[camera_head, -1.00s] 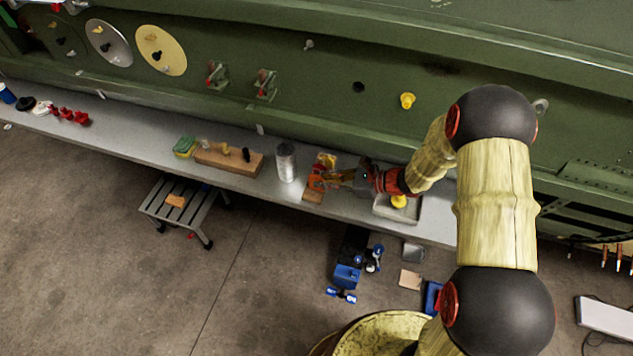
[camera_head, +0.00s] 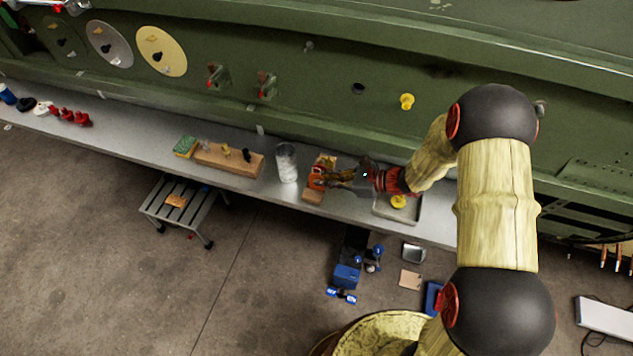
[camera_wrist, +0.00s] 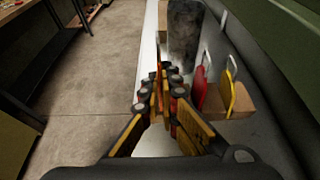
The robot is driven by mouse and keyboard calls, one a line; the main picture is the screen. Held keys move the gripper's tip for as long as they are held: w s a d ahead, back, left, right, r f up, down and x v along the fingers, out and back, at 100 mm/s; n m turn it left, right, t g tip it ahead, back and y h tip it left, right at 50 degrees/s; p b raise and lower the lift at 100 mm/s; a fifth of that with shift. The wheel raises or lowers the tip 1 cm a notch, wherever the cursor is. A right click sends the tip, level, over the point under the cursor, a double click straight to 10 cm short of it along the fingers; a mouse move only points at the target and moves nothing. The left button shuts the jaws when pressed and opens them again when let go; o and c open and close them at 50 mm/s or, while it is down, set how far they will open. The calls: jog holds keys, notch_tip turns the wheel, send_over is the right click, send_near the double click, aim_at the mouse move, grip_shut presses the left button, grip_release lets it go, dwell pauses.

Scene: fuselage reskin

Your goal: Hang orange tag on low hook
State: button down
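My gripper (camera_head: 328,177) reaches left over the grey shelf, with its fingers drawn together in the wrist view (camera_wrist: 164,80). An orange tag (camera_head: 317,181) shows at the fingertips in the head view. In the wrist view the fingers hide most of it, and a thin edge-on strip shows between them. A wooden tag block (camera_head: 313,197) stands under the fingertips. In the wrist view, a red tag (camera_wrist: 199,88) and a yellow tag (camera_wrist: 228,88) hang there from pale upright hooks, right of the fingers. I cannot tell which hook is the low one.
A grey cylinder (camera_head: 286,163) stands just left of the block. Farther left are a wooden peg board (camera_head: 228,162) and a green-yellow sponge (camera_head: 186,146). A tray (camera_head: 385,210) with a yellow part lies below my wrist. The green fuselage wall (camera_head: 320,118) rises behind the shelf.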

aim_at(323, 178)
jog(key=shift+r+p, duration=1.35)
jog(key=shift+r, duration=0.9)
